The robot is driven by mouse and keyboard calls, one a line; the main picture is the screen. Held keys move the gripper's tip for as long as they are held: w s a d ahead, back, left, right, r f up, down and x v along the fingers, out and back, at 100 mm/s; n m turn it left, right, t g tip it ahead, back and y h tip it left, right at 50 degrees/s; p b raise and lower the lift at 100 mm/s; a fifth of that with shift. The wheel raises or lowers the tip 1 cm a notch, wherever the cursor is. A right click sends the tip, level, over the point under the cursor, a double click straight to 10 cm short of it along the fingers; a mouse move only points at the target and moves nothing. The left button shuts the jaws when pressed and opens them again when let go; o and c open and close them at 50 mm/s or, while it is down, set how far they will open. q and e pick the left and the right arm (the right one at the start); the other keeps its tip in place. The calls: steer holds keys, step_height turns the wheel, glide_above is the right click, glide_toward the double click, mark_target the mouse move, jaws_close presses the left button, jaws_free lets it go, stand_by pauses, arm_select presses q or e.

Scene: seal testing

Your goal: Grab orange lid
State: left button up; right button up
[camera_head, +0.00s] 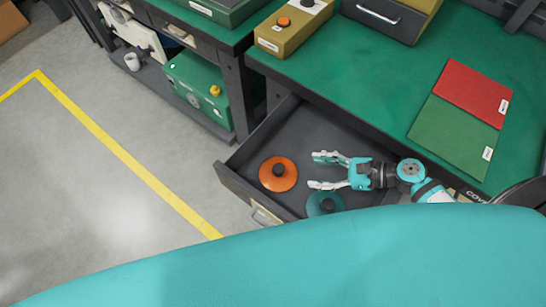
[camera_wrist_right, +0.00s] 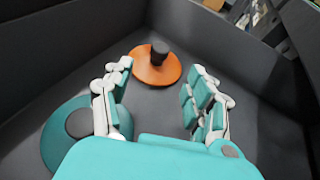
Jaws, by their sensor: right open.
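The orange lid (camera_head: 268,181), a round disc with a black knob, lies on the floor of an open drawer (camera_head: 312,135) in the head view. It also shows in the right wrist view (camera_wrist_right: 146,74), ahead of the fingers. My right gripper (camera_head: 314,171) is open and empty over the drawer, to the right of the orange lid and apart from it. Its fingers (camera_wrist_right: 155,90) point toward the lid. My left gripper is not in view.
The drawer walls enclose the lids on the sides. Above is a green-topped workbench (camera_head: 370,95) with a red panel (camera_head: 468,88) and a green panel (camera_head: 450,140). A brown button box (camera_head: 290,30) stands at its far left corner. The floor left of the drawer is clear.

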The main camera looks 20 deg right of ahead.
mark_target(278, 168)
steer(key=x, duration=1.2)
steer(key=shift+w+r, duration=0.1)
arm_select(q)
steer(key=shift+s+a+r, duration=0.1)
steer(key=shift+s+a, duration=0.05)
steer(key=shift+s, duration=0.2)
arm_select(e)
steer(key=c, duration=0.4)
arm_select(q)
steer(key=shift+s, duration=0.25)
arm_select(e)
jaws_close()
